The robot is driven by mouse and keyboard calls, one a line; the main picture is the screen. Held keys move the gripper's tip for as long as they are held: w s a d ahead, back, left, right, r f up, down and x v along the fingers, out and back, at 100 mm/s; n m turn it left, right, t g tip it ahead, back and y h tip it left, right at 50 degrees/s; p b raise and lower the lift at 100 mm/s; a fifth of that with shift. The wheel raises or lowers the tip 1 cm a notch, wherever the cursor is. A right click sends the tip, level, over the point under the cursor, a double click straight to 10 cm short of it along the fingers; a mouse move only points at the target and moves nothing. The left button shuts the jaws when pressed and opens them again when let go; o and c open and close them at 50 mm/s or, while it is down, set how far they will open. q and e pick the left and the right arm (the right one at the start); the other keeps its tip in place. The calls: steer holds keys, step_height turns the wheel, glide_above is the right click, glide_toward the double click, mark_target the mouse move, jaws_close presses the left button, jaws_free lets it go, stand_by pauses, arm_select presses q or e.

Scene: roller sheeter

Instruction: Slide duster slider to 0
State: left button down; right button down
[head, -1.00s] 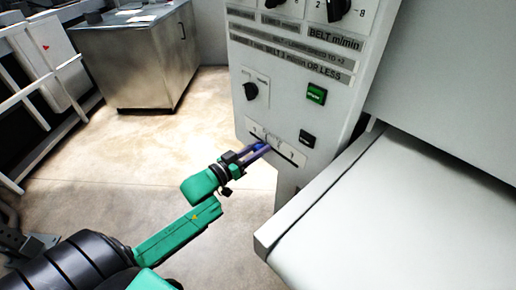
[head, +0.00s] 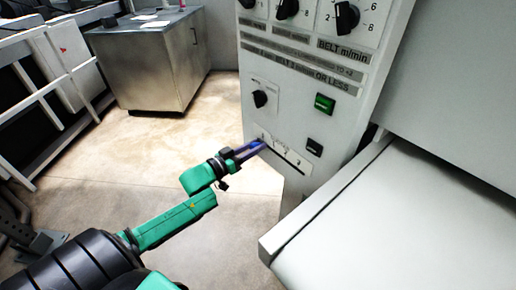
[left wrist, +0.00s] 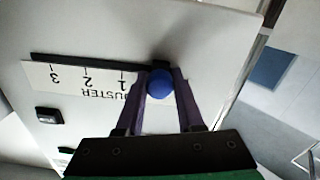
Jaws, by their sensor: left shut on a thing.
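The duster slider's blue round knob (left wrist: 158,85) sits between the two purple fingers of my left gripper (left wrist: 160,92), which is shut on it. In the left wrist view the scale plate (left wrist: 68,80) appears upside down, with 3, 2 and 1 readable. The knob is past the 1, at the right end of the dark slot (left wrist: 90,60) there. Any mark under it is hidden by the knob and fingers. In the head view my left gripper (head: 256,148) meets the left end of the plate (head: 296,160). My right gripper is not in view.
The control panel also has a black rotary knob (head: 261,98), a green switch (head: 324,103) and a black switch (head: 314,147). A white belt table (head: 400,220) juts out at the right. A metal cabinet (head: 150,70) stands behind on open floor.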

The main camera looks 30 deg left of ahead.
arm_select(q)
steer(key=c, duration=0.9)
jaws_free()
steer(key=shift+a+r, duration=0.1)
steer(key=shift+a, duration=0.05)
steer(key=o, duration=0.4)
steer(key=shift+a, duration=0.1)
steer(key=shift+c, duration=0.2)
steer(key=shift+w, duration=0.1)
steer(key=shift+s, duration=0.35)
steer(key=p+v, duration=0.1)
steer(key=v, duration=1.3)
steer(key=shift+a, duration=0.2)
